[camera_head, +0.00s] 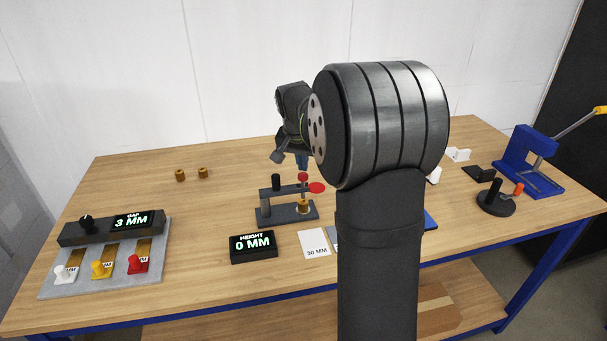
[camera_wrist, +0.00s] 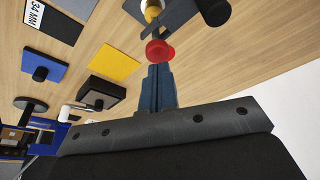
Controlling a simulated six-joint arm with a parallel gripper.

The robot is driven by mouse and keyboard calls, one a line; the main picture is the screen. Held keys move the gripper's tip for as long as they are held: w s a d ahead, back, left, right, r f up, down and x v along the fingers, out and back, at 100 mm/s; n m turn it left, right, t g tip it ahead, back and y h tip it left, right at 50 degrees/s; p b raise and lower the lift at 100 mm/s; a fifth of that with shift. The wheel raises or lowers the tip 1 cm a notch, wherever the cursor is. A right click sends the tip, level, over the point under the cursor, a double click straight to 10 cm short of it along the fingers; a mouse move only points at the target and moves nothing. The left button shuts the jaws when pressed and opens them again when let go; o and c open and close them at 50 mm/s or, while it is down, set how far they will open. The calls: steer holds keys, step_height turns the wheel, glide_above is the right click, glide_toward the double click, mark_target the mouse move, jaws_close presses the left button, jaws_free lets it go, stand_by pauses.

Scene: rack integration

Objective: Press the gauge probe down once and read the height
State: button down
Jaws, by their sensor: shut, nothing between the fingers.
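The gauge (camera_head: 270,215) is a dark stand on the table with a black post, an arm and a red probe cap (camera_head: 303,177). A red disc (camera_head: 317,187) sits beside the cap. A brass piece (camera_head: 303,206) stands under the probe. The height display (camera_head: 253,246) in front reads 0 MM. My gripper (camera_head: 302,168) is shut and empty, with its blue-grey fingers pointing down just above the cap. In the wrist view the closed fingertips (camera_wrist: 158,68) lie close to a red round top (camera_wrist: 159,50). I cannot tell whether they touch it.
A gap panel (camera_head: 105,255) reading 3 MM, with white, yellow and red knobs, lies at the left. Two brass pieces (camera_head: 191,174) lie at the back left. A blue press (camera_head: 530,160) stands at the right. My arm hides the middle right.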

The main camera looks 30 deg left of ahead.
mark_target(303, 175)
steer(key=shift+f, duration=1.4)
steer(key=shift+s+f, duration=0.1)
steer(key=shift+f, duration=0.1)
steer(key=shift+r, duration=0.15)
steer(key=shift+r, duration=1)
steer(key=shift+r, duration=0.55)
step_height(303, 175, up, 6)
